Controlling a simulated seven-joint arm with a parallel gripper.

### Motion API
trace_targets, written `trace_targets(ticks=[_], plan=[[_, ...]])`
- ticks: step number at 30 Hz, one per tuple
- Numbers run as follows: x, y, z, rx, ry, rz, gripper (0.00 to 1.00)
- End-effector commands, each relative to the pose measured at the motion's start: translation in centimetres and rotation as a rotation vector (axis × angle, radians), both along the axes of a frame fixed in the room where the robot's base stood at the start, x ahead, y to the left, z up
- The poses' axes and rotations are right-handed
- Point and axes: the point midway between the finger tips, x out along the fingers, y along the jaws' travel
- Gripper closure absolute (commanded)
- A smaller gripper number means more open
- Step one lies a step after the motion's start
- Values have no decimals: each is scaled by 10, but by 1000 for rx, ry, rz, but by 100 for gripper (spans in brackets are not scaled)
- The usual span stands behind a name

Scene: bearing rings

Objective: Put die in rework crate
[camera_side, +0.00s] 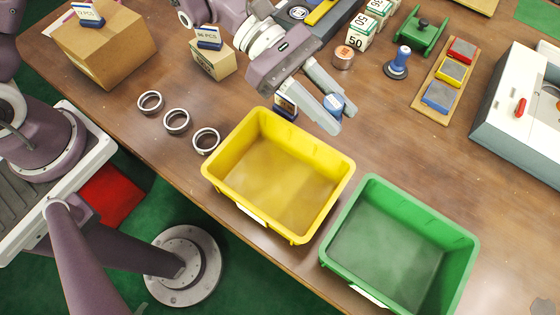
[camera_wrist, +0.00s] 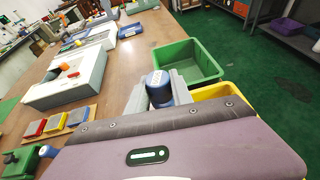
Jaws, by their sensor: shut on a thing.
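My gripper (camera_side: 337,117) is shut on a small blue piece with a pale top, which I take to be the die (camera_side: 334,102). In the wrist view the die (camera_wrist: 158,86) stands out as a blue round-topped piece between the grey fingers, which hide part of it. The gripper is above the table, just beyond the back right of the yellow crate (camera_side: 224,190). The green crate (camera_side: 460,270) stands to the right of the yellow one. Both crates look empty. Their front labels cannot be read, so I cannot tell which is the rework crate.
Three metal rings (camera_side: 177,121) lie left of the yellow crate. A small blue label stand (camera_side: 285,107) is close behind its rim. A blue-handled stamp (camera_side: 397,64), a colour-block board (camera_side: 446,82) and a grey machine (camera_side: 520,105) stand farther right. Table right of the gripper is clear.

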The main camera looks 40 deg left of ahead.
Motion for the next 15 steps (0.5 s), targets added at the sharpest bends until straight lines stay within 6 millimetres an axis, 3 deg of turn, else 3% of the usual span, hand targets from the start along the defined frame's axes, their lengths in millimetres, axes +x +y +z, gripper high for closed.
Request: trace_targets(ticks=[2, 4, 15], plan=[[-12, 9, 5, -2, 4, -20, 100], [-17, 12, -3, -3, 9, -30, 100], [-18, 12, -79, -4, 10, -32, 100]])
